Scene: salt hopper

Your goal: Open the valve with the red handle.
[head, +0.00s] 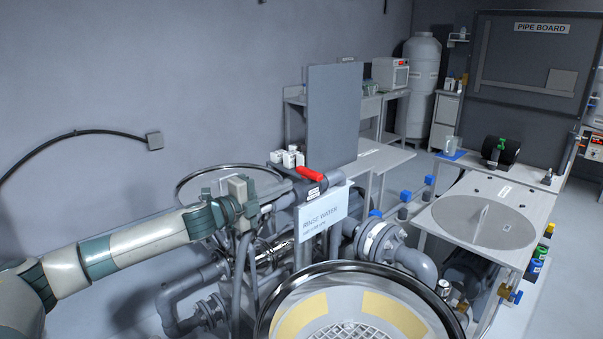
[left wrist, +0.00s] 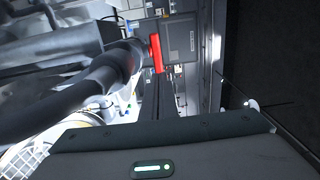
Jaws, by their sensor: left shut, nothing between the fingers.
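The red handle (head: 314,174) sits on a grey horizontal pipe (head: 328,182) just above a white sign that seems to read "RINSE WATER" (head: 320,209). The handle lies roughly along the pipe, slightly tilted. My left gripper (head: 270,205) is shut and empty, to the left of the handle and slightly lower, apparently apart from it. Its fingertips are hard to make out against the pipes. My right gripper is not in view.
A large round vessel (head: 270,316) with a grated opening stands in front, below the sign. A grey upright panel (head: 334,115) rises behind the handle. Flanged pipes (head: 380,242) run to the right. A bench with a round plate (head: 470,222) stands at right.

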